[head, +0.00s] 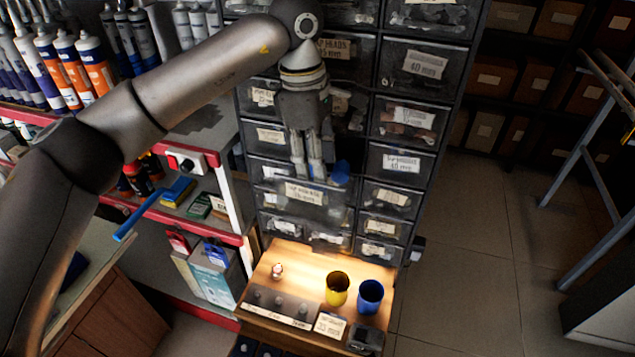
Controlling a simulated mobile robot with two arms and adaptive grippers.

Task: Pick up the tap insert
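My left gripper (309,172) points down in front of the drawer cabinet, above the lit wooden shelf. Its fingertips are close together, and I cannot tell whether they are apart or shut. A small blue thing (341,172) shows just right of the fingertips; I cannot tell whether it touches them. A small white and reddish piece (277,270), possibly the tap insert, stands on the wooden shelf (307,263), below and left of the gripper. Several small grey pieces (278,301) stand in a row on a dark labelled strip at the shelf's front. My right gripper is out of view.
A yellow cup (337,288) and a blue cup (370,296) stand on the shelf's right side. A small label card (330,325) and a dark box (365,338) are at its front. The drawer cabinet (411,96) rises behind. Shelving with cartridges (95,60) is at left.

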